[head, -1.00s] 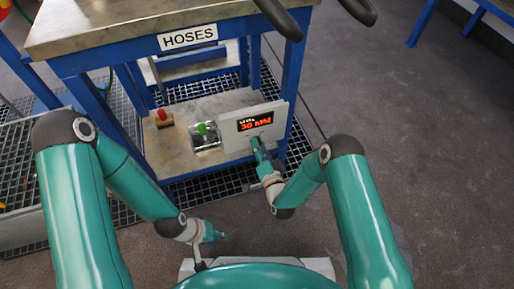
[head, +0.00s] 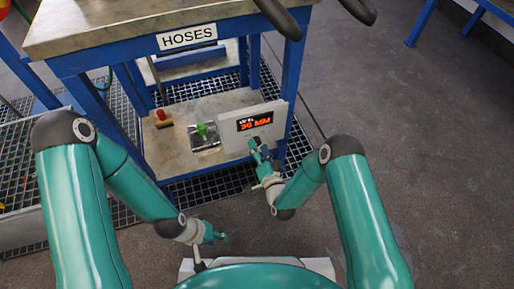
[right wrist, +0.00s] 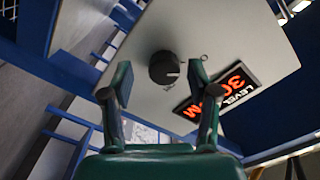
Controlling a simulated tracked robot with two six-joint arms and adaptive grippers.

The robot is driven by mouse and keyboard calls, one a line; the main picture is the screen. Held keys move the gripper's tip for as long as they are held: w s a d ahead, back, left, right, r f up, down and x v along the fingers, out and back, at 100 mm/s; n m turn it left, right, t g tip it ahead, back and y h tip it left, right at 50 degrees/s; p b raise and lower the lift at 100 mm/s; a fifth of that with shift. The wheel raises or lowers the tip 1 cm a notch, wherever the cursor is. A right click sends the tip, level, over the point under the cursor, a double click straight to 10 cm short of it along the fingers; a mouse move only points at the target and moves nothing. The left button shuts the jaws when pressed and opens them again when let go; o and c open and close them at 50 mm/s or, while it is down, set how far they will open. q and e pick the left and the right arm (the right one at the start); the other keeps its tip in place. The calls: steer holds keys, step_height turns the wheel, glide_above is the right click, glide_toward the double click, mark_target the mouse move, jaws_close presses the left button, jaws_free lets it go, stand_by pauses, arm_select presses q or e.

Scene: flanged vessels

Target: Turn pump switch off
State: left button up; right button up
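A grey panel (head: 277,112) with a lit display (head: 254,122) stands at the right end of the table's lower shelf. In the right wrist view, a round black knob (right wrist: 164,68) with a pale mark sits on this panel (right wrist: 230,30); it may be the pump switch. My right gripper (head: 259,148) is at the panel's lower edge. In the right wrist view its two fingers (right wrist: 161,80) are open, with the knob between and beyond their tips; I cannot tell if they touch it. My left gripper (head: 217,236) hangs low, away from the table; its opening is unclear.
A green-handled fitting (head: 203,130) on a metal plate and a red button (head: 161,115) are on the lower shelf (head: 180,160). The blue-framed table labelled HOSES (head: 188,37) stands overhead.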

steer(key=shift+r, duration=0.1)
steer(key=v, duration=1.2)
steer(key=w+d+r+g+h+p, duration=0.1)
steer(key=w+d+r+h, duration=0.1)
steer(key=w+d+r, duration=0.4)
steer(key=s+d+f+n+g, duration=0.1)
steer(key=s+f+g, duration=0.35)
steer(key=s, duration=0.25)
steer(key=s+f+n+g, duration=0.25)
steer(key=s+g, duration=0.25)
steer(key=s, duration=0.3)
steer(key=s+d+f+g, duration=0.1)
steer(key=s+f+g, duration=0.35)
steer(key=s, duration=0.25)
step_height(320, 180, up, 38)
steer(key=g+p, duration=0.1)
steer(key=p, duration=3.7)
steer(key=shift+s+a+n, duration=0.3)
steer(key=shift+s+n, duration=0.05)
